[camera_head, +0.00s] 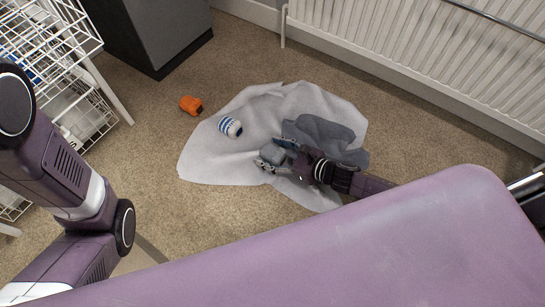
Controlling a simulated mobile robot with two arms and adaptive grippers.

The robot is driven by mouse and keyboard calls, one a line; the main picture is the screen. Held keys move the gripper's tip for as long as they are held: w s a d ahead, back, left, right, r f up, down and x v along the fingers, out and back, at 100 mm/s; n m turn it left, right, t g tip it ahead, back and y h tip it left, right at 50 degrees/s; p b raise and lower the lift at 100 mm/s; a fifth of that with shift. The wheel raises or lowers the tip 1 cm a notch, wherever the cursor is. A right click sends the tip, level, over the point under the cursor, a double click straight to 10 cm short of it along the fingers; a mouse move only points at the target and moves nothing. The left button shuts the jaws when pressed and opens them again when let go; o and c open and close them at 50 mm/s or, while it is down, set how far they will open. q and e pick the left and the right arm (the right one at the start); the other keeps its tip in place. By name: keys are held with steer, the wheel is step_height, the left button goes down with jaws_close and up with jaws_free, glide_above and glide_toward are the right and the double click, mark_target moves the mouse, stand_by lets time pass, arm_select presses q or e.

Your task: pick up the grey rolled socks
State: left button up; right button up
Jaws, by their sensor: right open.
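The grey rolled socks (271,154) appear as a small grey bundle on the crumpled white cloth (215,160), near the middle of the view. My right gripper (274,155) reaches in from the right, low over the cloth. It is open, with one finger on the far side of the grey bundle and one on the near side. I cannot tell whether the fingers touch it. My left arm shows at the left edge, but its gripper is out of view.
A white and blue striped roll (230,127) lies on the cloth, left of the socks. A small orange object (191,105) lies on the carpet beyond the cloth's left edge. A white wire rack (88,65), a dark cabinet (160,35) and a radiator (400,60) border the floor.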

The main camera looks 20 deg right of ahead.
steer(key=shift+w+a+f, duration=0.15)
steer(key=shift+w+a, duration=0.05)
steer(key=shift+w, duration=0.05)
steer(key=shift+c, duration=0.2)
steer(key=c, duration=1.2)
steer(key=shift+o, duration=0.2)
